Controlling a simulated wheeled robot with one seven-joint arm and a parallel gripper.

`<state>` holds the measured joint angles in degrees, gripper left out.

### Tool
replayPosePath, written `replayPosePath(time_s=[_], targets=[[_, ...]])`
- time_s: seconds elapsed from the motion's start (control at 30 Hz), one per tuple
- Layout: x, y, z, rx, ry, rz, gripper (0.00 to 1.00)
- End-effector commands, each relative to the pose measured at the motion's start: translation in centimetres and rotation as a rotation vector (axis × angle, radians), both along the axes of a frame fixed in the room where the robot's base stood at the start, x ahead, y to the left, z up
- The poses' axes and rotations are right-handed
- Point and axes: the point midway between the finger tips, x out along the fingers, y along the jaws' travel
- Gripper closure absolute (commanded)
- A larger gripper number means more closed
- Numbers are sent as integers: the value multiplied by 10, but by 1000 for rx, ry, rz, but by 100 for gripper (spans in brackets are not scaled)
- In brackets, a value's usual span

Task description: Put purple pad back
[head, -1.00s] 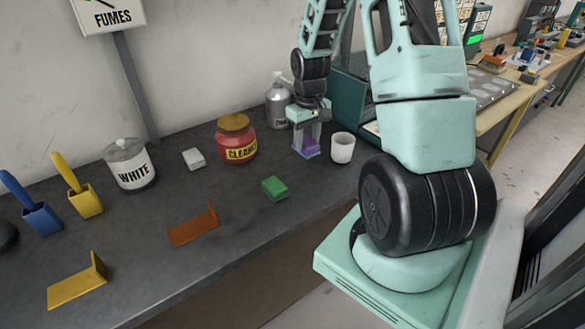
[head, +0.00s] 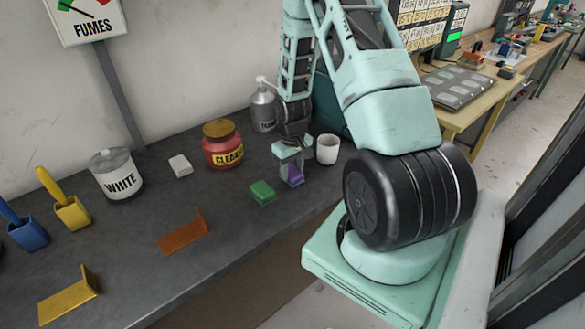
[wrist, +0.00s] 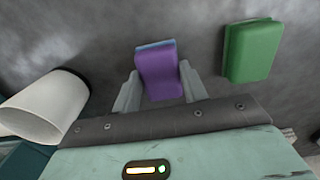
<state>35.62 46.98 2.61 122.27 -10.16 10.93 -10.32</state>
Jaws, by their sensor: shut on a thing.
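The purple pad (head: 293,176) is between the fingers of my gripper (head: 291,172), low over the dark bench top, just right of a green pad (head: 262,192). In the wrist view the purple pad (wrist: 160,74) has a bluish edge at its far end, and the fingers of my gripper (wrist: 159,86) press on its two sides. The green pad (wrist: 252,50) lies flat to the right there, apart from the purple pad. I cannot tell whether the purple pad touches the bench.
A white cup (head: 327,149) stands close to the right of my gripper. An orange bracket (head: 184,232) lies front left. Bare bench lies between them.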

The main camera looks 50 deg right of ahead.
Motion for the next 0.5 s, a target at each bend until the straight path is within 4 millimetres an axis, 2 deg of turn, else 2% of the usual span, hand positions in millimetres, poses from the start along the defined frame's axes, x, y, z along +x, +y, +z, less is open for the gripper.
replayPosePath(time_s=[0.13, 0.17, 0.23, 0.5], targets=[[0, 0, -4, 0, 0, 0, 82], [0, 0, -3, 0, 0, 0, 54], [0, 0, -2, 0, 0, 0, 35], [0, 0, -2, 0, 0, 0, 35]])
